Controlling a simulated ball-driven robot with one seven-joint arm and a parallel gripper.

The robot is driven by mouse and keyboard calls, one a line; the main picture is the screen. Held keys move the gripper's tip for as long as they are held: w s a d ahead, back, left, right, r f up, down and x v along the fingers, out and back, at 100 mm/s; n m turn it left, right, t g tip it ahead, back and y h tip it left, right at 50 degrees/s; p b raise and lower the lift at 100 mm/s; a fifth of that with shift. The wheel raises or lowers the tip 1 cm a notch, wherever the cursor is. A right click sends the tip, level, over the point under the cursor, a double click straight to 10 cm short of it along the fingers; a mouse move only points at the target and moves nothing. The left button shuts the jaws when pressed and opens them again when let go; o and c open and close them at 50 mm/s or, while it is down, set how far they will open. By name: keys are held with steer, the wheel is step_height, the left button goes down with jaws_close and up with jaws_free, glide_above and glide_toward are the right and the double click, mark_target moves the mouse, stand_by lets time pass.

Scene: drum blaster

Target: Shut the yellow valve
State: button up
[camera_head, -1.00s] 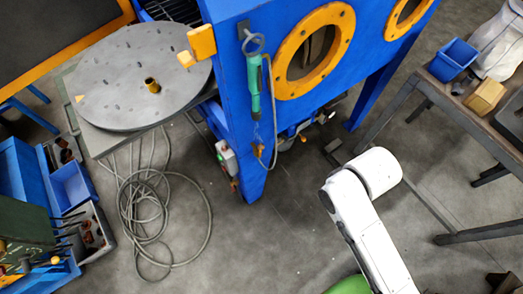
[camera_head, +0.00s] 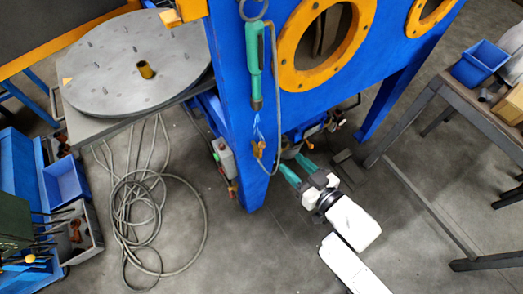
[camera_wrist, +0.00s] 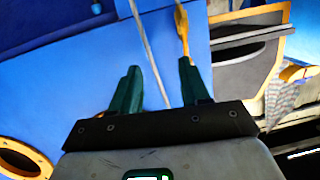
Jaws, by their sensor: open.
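A small yellow-orange piece (camera_head: 259,149), which looks like the valve, is on the blue cabinet's front leg beside a thin hose. A slim yellow part (camera_wrist: 182,28) stands out against blue metal in the wrist view, just beyond the right fingertip. I cannot tell for sure whether they are the same thing, nor which way a valve handle is turned. My gripper (camera_head: 293,163) is low in front of the cabinet's underside, right of the leg. Its green fingers are apart with nothing between them; the gap also shows in the wrist view (camera_wrist: 159,70).
The blue cabinet (camera_head: 232,75) has round orange-rimmed openings, and a green tool (camera_head: 254,65) hangs on its front. A round grey turntable (camera_head: 115,75) is at left, with coiled cable (camera_head: 145,205) on the floor. A workbench (camera_head: 450,110) stands at right.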

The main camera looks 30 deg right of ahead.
mark_target(262, 149)
steer(key=w+a+y, duration=0.1)
steer(key=w, duration=0.2)
steer(key=w+a+t, duration=0.1)
steer(key=w+a, duration=0.1)
steer(key=w, duration=0.1)
steer(key=w+a+n+y, duration=0.1)
steer(key=w, duration=0.2)
steer(key=shift+w+a+r+t+y, duration=0.15)
steer(key=shift+a+r+t+y, duration=0.15)
steer(key=shift+t, duration=0.1)
steer(key=shift+c, duration=0.4)
jaws_close()
